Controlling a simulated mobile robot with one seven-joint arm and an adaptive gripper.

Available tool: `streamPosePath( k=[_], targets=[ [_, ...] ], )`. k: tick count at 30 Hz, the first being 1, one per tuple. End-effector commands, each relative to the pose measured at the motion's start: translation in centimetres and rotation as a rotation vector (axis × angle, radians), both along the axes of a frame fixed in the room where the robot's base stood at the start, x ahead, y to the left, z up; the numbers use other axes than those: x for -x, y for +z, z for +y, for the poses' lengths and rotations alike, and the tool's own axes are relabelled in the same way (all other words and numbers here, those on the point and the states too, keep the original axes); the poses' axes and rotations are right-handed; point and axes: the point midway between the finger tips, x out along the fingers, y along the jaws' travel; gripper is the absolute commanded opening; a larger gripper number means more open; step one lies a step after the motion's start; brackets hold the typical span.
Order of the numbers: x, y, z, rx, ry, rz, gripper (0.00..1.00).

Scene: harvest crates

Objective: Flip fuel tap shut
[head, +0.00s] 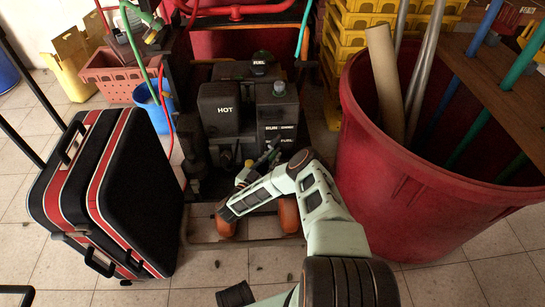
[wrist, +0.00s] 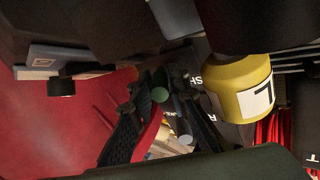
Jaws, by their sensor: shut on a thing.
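The black machine (head: 235,108) stands on the floor at the centre of the head view, with HOT, RUN and FUEL labels on its front. My gripper (head: 268,158) is at its lower front, just below the FUEL label (head: 287,141). In the wrist view my dark fingers (wrist: 165,108) are shut around a small grey-green handle (wrist: 181,116), which looks like the fuel tap. The fingers and shadow hide most of it, so its angle cannot be told. A yellow cylinder (wrist: 236,86) with a white-and-black label is close beside the fingers on the right.
A large red bin (head: 420,185) holding poles stands close on the right. A black suitcase with red stripes (head: 135,190) stands on the left. Yellow crates (head: 350,45) are stacked behind.

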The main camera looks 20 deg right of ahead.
Motion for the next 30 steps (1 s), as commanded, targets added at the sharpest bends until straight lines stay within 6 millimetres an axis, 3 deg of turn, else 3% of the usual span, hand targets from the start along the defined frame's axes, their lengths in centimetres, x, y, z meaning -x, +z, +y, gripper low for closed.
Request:
streamPosePath(
  k=[2,3,7,20,30],
  targets=[
    [-0.1,0.1,-0.1,0.000,0.002,-0.002,0.00],
    [-0.1,0.1,-0.1,0.000,0.002,-0.002,0.19],
    [-0.1,0.1,-0.1,0.000,0.001,-0.002,0.33],
    [0.1,0.0,-0.3,0.000,0.029,0.000,0.33],
    [0.9,0.1,-1.1,0.000,0.234,0.002,0.33]
  ],
)
